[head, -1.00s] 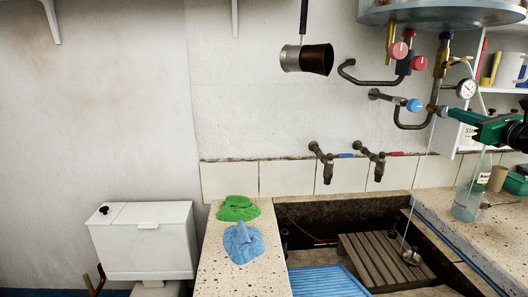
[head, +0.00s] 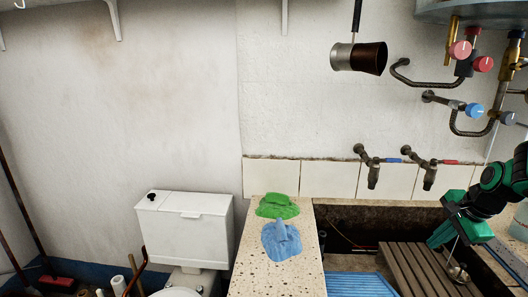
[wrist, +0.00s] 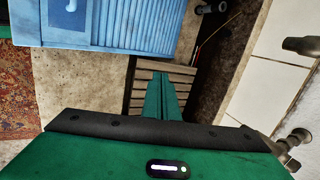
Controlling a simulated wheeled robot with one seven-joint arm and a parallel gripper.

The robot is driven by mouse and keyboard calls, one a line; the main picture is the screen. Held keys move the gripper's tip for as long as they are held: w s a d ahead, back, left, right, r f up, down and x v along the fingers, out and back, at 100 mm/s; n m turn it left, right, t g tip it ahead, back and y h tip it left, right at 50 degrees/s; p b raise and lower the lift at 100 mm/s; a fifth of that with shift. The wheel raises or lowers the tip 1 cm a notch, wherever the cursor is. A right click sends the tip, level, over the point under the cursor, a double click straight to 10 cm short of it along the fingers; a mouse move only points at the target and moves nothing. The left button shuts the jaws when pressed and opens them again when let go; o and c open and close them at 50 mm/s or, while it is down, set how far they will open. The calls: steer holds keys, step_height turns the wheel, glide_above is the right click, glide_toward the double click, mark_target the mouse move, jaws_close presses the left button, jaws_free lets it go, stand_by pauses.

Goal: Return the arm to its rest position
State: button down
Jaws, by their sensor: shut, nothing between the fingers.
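My green and black gripper (head: 436,240) is at the right of the head view, over the stone trough. It is empty. In the wrist view its two green fingers (wrist: 162,82) lie together, pointing over the slatted wooden board (wrist: 153,75). My arm comes in from the right edge of the head view, and most of it is out of frame.
The slatted board (head: 410,270) lies in the trough beside a blue ribbed board (head: 358,285). Green (head: 277,206) and blue (head: 281,240) cloths lie on the stone ledge (head: 250,270). Two taps (head: 374,175) jut from the wall above. A white cistern (head: 185,225) stands left.

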steer(key=s+a+r+n+g, duration=0.1)
steer(key=s+n, duration=0.3)
steer(key=s, duration=0.4)
steer(key=s+a+r+n+g, duration=0.1)
steer(key=s+a+n, duration=0.3)
steer(key=s, duration=0.5)
steer(key=s+a+r+n+g, duration=0.1)
steer(key=s+a+n+g, duration=0.1)
steer(key=s, duration=0.6)
steer(key=shift+s+a+r+n+g, duration=0.2)
steer(key=shift+a+n+g, duration=0.1)
steer(key=shift+a+n, duration=0.55)
steer(key=shift+d, duration=0.15)
